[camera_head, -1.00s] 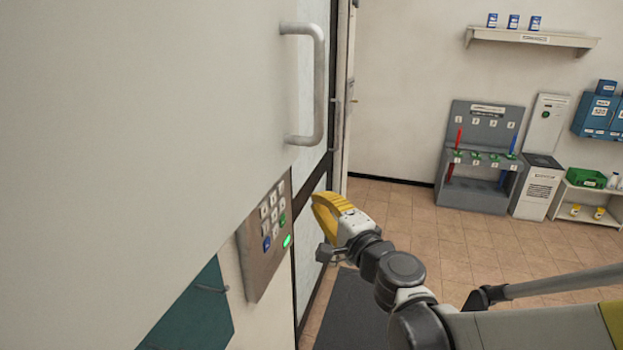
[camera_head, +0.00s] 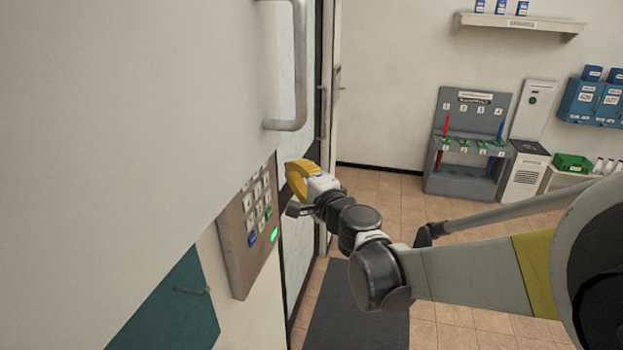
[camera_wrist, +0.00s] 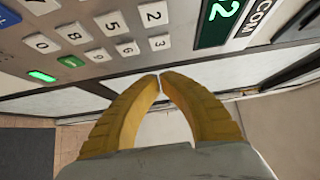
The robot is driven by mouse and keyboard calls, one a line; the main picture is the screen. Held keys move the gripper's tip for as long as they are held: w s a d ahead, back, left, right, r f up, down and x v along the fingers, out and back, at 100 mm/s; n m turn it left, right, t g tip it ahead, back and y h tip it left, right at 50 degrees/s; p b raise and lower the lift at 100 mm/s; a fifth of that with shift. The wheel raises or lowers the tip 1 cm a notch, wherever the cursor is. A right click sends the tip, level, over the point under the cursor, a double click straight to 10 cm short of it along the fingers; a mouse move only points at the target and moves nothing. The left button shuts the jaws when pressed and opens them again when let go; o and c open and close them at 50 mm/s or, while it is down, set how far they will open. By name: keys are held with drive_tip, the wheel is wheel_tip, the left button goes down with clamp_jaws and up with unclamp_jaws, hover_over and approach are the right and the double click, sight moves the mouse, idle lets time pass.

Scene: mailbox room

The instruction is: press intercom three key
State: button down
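The intercom panel (camera_head: 236,262) is a brown-grey plate on the wall, with white number keys, a blue key, a green key and a lit green light. In the wrist view, the three key (camera_wrist: 160,42) is a white square key at the keypad's edge, just above my fingertips in the picture. My gripper (camera_head: 290,178) is to the right of the panel in the head view. In the wrist view, its yellow fingers (camera_wrist: 160,76) meet at the tips with nothing between them. The tips appear apart from the key.
A green display with a 2 (camera_wrist: 219,15) is beside the keypad. A vertical door handle (camera_head: 298,75) sticks out above the panel. A dark mat (camera_head: 352,308) lies on the tiled floor. A grey rack (camera_head: 468,145), a shelf (camera_head: 515,25) and blue boxes (camera_head: 590,103) are along the back wall.

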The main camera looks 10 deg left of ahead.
sight(269, 165)
drive_tip(key=shift+w+a+b, duration=0.2)
drive_tip(key=shift+w+a, duration=0.05)
drive_tip(key=shift+a, duration=0.9)
drive_tip(key=shift+w+a+b, duration=0.2)
drive_tip(key=shift+w+a, duration=0.05)
drive_tip(key=shift+a, duration=0.9)
drive_tip(key=shift+a+r, duration=0.1)
drive_tip(key=shift+a, duration=0.75)
drive_tip(key=shift+d, duration=0.1)
